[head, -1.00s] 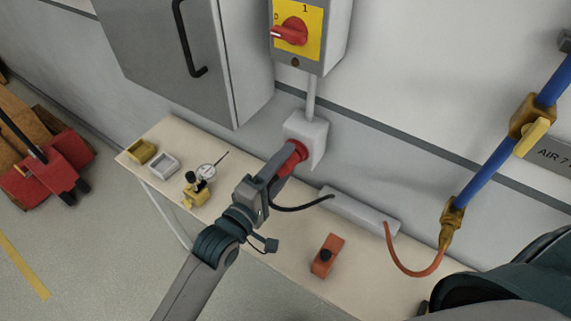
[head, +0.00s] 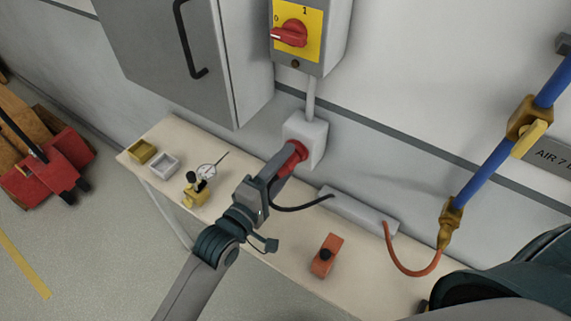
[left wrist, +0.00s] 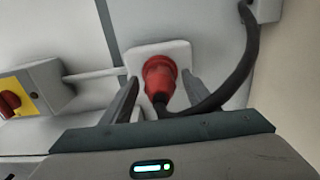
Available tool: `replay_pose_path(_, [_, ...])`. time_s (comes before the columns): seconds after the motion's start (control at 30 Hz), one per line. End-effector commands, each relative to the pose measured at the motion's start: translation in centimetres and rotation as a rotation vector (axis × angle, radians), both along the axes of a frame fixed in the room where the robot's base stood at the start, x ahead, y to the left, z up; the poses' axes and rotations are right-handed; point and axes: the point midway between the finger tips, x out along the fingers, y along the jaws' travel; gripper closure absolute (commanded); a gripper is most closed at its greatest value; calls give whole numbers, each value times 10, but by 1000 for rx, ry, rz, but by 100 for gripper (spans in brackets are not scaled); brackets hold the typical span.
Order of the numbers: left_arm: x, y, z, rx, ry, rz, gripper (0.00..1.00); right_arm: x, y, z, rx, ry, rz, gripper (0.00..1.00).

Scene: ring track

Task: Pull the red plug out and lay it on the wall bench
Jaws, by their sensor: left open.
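The red plug (head: 297,154) sits in the pale socket box (head: 314,136) on the wall, above the bench. It also shows in the left wrist view (left wrist: 159,78), with its black cable (left wrist: 238,75) coming off it and curving up on the right. My left gripper (head: 283,164) reaches up to the plug from below; in the left wrist view its two fingers (left wrist: 158,98) stand apart on either side of the plug. Whether they touch it I cannot tell. The wall bench (head: 290,262) is a pale top along the wall. My right gripper is not in view.
On the bench lie a yellow tray (head: 142,151), a grey tray (head: 164,164), a dial gauge on a yellow base (head: 197,190), an orange block (head: 327,256) and a grey power strip (head: 358,212). Bare bench shows around the orange block.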

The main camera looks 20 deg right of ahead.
Motion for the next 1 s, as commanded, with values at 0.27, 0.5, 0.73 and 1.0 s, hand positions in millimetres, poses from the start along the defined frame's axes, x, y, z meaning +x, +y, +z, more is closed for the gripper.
replay_pose_path(0.27, [0, 0, 0, 0, 0, 0, 45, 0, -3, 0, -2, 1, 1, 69])
replay_pose_path(0.5, [0, 0, 1, 1, 1, 0, 45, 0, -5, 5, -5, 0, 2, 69])
replay_pose_path(0.73, [0, 0, 0, -1, 1, 0, 45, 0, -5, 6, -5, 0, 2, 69])
replay_pose_path(1.0, [0, 0, 0, 0, 0, 0, 67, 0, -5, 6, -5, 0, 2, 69])
